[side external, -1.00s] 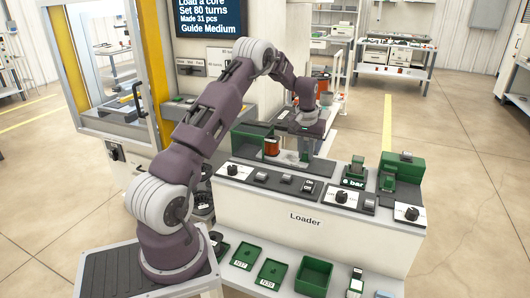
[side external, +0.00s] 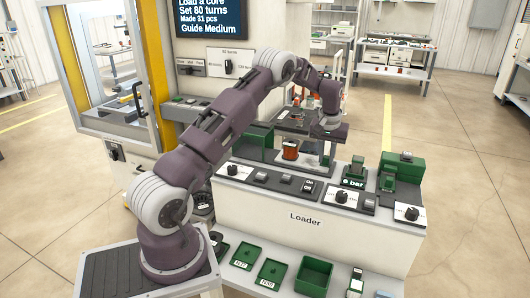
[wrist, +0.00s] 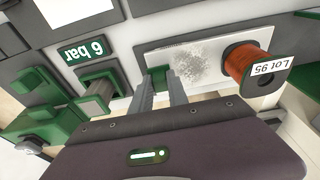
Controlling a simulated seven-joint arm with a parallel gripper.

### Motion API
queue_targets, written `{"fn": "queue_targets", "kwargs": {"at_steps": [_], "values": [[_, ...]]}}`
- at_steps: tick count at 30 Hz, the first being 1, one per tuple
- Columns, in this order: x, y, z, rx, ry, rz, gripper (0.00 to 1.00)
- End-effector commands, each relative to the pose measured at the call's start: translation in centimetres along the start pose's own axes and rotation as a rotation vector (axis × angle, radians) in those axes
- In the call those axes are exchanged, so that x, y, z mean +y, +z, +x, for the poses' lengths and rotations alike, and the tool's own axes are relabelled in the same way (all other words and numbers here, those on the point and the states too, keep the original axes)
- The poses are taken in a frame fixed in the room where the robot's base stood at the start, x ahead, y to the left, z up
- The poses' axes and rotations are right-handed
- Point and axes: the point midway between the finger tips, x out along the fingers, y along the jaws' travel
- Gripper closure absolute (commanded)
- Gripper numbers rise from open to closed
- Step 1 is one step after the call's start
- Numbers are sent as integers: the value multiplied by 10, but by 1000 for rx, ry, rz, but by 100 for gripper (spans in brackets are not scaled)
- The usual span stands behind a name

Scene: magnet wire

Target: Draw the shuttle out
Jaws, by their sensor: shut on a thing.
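The shuttle is a pale plate (wrist: 205,62) with a grey speckled patch in the wrist view. It carries an orange wire spool (wrist: 245,62) labelled "Lot 95" at one end; the spool also shows in the side view (side external: 290,150). A small green grip piece (wrist: 160,73) stands at the plate's other end. My gripper (wrist: 161,90) has its two grey fingers on either side of this piece and is shut on it. In the side view my gripper (side external: 327,147) points down over the right end of the shuttle. The exact finger contact is partly hidden.
A green "6 bar" unit (side external: 354,182) and another green fixture (side external: 402,170) stand to the right on the loader. Dark panels with knobs and switches (side external: 285,180) line the front edge. A green housing (side external: 252,142) stands left of the spool. Green trays (side external: 314,273) lie on the lower shelf.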

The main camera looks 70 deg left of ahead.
Motion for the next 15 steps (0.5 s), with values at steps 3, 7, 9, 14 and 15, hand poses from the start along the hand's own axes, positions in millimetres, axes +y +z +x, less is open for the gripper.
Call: {"fn": "queue_targets", "kwargs": {"at_steps": [3,7,9,14,15], "values": [[9,-1,-1,3,2,1,100],[10,0,-1,2,2,-1,62],[10,0,-1,1,1,-1,62],[9,0,0,1,1,0,62],[9,0,0,1,1,-1,62]]}}
